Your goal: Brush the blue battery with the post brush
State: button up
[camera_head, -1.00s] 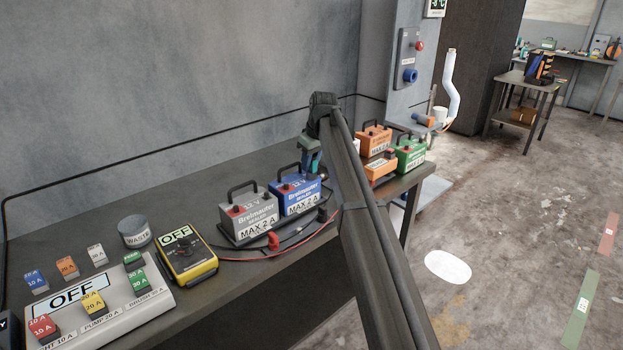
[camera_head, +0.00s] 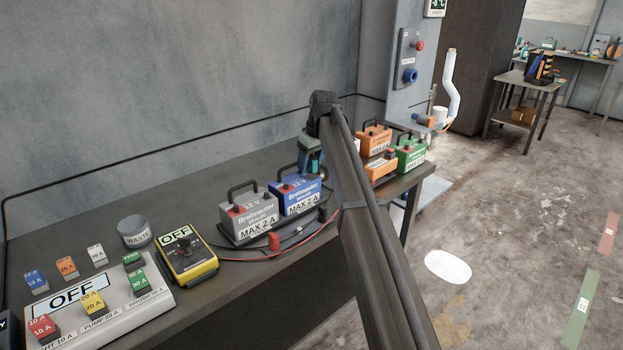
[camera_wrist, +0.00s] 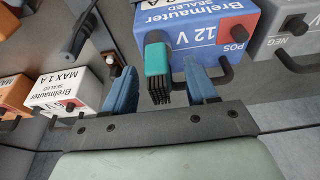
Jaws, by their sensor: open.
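The blue battery (camera_head: 293,196) stands upright on the bench, beside the grey battery. In the wrist view its blue case (camera_wrist: 200,15) fills the upper middle, with a red POS post on its right. The post brush (camera_wrist: 158,60) has a teal body and black bristles, which point toward my palm. It lies between my fingers, with visible gaps on both sides, in front of the battery's dark post. My gripper (camera_wrist: 160,72) is open, its blue fingers either side of the brush. In the head view my gripper is at the battery's far right corner, partly hidden by my arm.
The grey battery (camera_head: 250,212) stands close on the left. Orange batteries (camera_head: 374,138) and a green one (camera_head: 411,155) stand on the right. A yellow meter (camera_head: 187,255), red and black leads and a fuse panel (camera_head: 100,305) occupy the bench's front left.

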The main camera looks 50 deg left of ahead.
jog(key=v, duration=1.3)
jog(key=shift+r, duration=0.15)
